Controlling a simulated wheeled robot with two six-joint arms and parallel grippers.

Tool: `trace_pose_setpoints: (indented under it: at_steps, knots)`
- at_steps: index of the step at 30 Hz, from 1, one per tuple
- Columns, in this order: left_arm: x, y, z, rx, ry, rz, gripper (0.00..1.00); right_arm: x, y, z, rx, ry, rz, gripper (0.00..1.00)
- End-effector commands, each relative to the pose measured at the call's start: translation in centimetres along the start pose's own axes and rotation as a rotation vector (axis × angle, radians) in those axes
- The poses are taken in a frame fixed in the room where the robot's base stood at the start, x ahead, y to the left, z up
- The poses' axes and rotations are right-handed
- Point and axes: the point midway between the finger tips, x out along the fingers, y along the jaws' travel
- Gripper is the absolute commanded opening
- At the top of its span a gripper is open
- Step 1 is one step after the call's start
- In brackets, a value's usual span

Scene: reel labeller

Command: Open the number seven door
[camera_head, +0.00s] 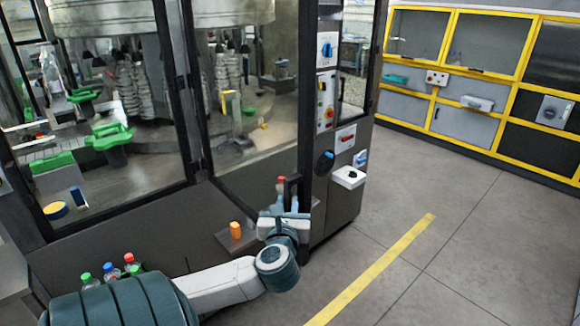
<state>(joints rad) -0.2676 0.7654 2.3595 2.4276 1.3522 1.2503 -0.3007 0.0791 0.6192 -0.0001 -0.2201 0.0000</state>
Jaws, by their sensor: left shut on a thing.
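A large machine has glass doors in dark frames. The right-hand glass door (262,140) stands next to the control column and looks closed. Another glass door (75,190) is to the left. I cannot read a number seven on any door. My right gripper is not in view.
A control column (325,100) with knobs and a white box (347,177) stands right of the handle. Small bottles (110,270) and an orange knob (235,230) are near my left arm. Open floor with a yellow line (370,268) lies right; yellow-framed cabinets (480,75) stand behind.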

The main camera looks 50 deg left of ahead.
Motion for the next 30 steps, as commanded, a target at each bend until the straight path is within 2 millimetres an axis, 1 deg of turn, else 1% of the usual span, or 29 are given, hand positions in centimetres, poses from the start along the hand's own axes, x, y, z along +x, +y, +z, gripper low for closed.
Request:
trace_pose_setpoints:
  at_steps: [1,12,13,14,30]
  knots:
    - [0.16,0.06,0.77,0.003,-0.019,0.003,0.00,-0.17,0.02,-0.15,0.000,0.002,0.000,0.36]
    - [0.21,0.10,0.71,0.003,-0.018,0.004,0.00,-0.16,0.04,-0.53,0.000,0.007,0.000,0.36]
    - [0.21,0.10,0.71,0.003,-0.018,0.004,0.23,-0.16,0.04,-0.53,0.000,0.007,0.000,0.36]
    - [0.21,0.11,0.69,0.004,-0.018,0.004,0.29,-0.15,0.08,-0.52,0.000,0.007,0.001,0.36]
    - [0.05,0.08,0.19,0.002,-0.007,0.002,0.29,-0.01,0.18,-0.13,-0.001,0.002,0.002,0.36]
